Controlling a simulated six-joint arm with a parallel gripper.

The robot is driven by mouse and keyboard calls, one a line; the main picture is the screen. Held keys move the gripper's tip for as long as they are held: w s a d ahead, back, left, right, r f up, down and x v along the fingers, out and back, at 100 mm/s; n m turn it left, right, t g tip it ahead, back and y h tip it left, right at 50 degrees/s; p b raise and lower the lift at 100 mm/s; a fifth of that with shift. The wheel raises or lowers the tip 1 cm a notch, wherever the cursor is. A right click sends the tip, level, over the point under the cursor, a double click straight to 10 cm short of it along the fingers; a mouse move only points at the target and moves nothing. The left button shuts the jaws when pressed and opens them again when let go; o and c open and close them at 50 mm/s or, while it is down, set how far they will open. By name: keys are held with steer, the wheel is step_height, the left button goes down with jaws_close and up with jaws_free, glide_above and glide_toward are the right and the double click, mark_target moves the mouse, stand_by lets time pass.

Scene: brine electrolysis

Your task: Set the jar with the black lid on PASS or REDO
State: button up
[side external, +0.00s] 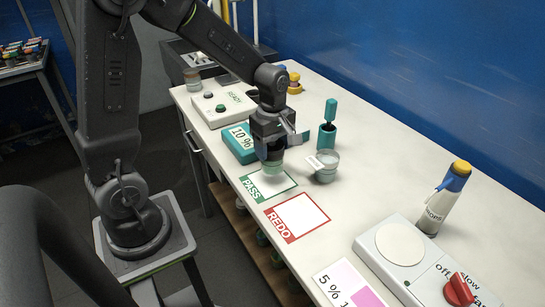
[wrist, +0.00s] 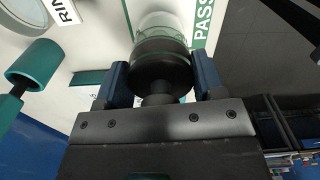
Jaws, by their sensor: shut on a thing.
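The jar (side external: 272,169) is clear with a pale greenish content, and it stands upright below my gripper (side external: 270,153). In the wrist view its black lid (wrist: 161,66) sits between the two blue fingers of my gripper (wrist: 160,82), which is shut on it. The jar is over the green-framed PASS square (side external: 254,191); I cannot tell whether its base touches the square. The PASS lettering also shows beside the jar in the wrist view (wrist: 203,18). The red-framed REDO square (side external: 298,216) lies empty in front of PASS.
A labelled glass cup (side external: 327,171) and a teal holder (side external: 327,137) stand close right of the jar. A teal 10 % block (side external: 240,144) is behind it. A stirrer plate with a red knob (side external: 459,289) and an upright bottle (side external: 444,203) are at right.

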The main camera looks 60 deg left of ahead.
mark_target(272, 158)
steer(key=shift+f, duration=1.85)
steer(key=shift+f, duration=0.15)
steer(key=o, duration=1.3)
